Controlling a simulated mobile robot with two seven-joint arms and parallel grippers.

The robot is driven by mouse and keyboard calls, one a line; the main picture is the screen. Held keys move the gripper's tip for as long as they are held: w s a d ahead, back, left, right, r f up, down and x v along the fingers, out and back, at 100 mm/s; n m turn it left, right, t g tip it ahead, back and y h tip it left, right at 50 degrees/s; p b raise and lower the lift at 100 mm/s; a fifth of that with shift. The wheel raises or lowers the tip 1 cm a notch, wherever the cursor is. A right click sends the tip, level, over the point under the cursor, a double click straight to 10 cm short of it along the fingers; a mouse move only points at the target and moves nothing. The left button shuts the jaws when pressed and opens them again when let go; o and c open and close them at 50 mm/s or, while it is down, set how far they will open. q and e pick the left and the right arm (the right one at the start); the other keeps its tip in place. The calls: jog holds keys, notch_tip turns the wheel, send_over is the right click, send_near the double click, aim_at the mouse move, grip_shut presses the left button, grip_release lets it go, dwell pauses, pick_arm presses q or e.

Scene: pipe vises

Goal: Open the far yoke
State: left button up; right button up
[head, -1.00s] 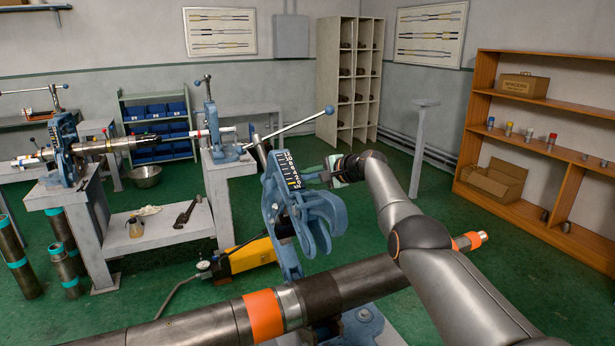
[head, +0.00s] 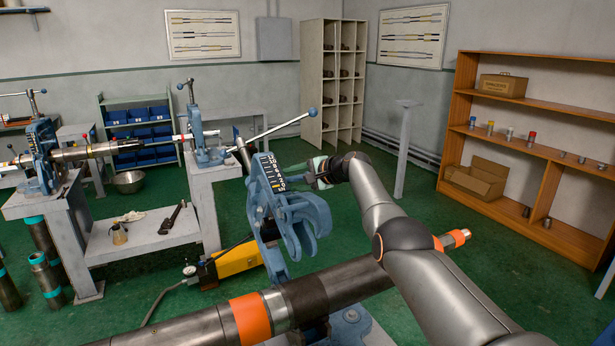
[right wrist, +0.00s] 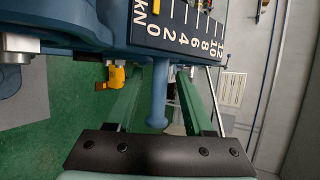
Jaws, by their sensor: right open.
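The nearest blue yoke (head: 275,200) stands raised and tilted above a dark pipe (head: 330,292) with an orange band. It carries a black kN scale plate (head: 272,172), which also shows in the right wrist view (right wrist: 180,30). My right gripper (head: 312,172) is behind the yoke on its right side. In the right wrist view its two green fingers (right wrist: 158,92) are apart, one on each side of a blue peg (right wrist: 158,95) on the yoke. I cannot tell whether they touch it. My left gripper is out of view.
Two more blue vises stand at the back left, one (head: 43,155) holding a pipe and one (head: 203,135) with a long lever. A yellow pump (head: 232,262) sits on the green floor. An orange shelf (head: 510,140) stands at the right, with free floor before it.

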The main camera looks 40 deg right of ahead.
jog(key=shift+s+d+r, duration=0.25)
jog(key=shift+s, duration=0.3)
jog(key=shift+s+r+p, duration=0.2)
jog(key=shift+s+p, duration=0.1)
jog(key=shift+s, duration=0.2)
jog(key=b+v, duration=0.2)
jog(key=v, duration=0.8)
jog(key=shift+r, duration=0.1)
